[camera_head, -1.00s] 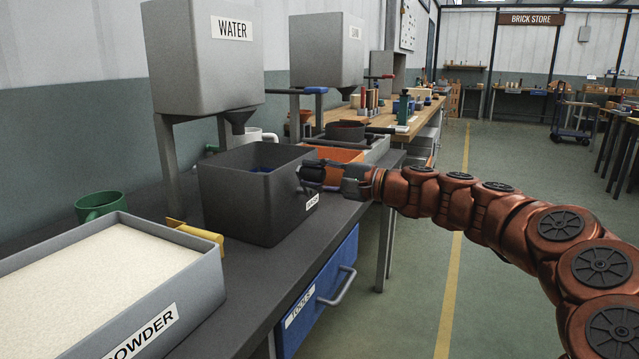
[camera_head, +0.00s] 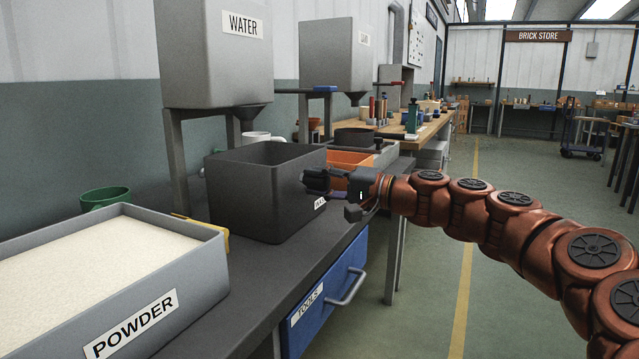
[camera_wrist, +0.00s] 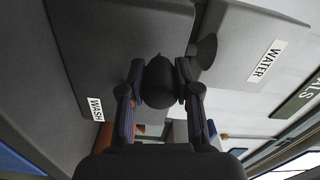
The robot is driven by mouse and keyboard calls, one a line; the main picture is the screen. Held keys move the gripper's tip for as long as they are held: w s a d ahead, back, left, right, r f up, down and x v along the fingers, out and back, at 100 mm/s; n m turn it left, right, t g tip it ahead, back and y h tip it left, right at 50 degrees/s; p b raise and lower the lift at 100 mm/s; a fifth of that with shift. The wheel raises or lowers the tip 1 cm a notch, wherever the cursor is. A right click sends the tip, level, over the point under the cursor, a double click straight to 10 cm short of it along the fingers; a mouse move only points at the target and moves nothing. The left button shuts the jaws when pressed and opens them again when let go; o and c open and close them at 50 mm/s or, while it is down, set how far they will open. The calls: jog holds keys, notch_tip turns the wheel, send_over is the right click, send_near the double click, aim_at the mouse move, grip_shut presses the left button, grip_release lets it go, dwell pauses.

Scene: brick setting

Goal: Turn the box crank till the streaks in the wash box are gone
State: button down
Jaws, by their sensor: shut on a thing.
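The dark grey wash box (camera_head: 262,195) stands on the bench, and its inside is hidden by its walls in the head view. Its side with the WASH label (camera_wrist: 96,108) shows in the wrist view. My gripper (camera_head: 312,181) is at the right side of the box. In the wrist view my gripper (camera_wrist: 160,88) has its two fingers closed on a dark round knob, the crank's handle (camera_wrist: 159,80). The rest of the crank is mostly hidden behind the fingers. I cannot see any streaks from here.
A POWDER tray (camera_head: 165,305) and a green mug (camera_head: 104,198) stand at the left. The WATER hopper (camera_head: 212,60) stands behind the box. An orange bin (camera_head: 350,160) lies beyond it. A blue TOOLS drawer (camera_head: 328,290) is below; the aisle at right is clear.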

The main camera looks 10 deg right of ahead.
jog(key=c, duration=0.8)
grip_release()
jog(key=v, duration=1.2)
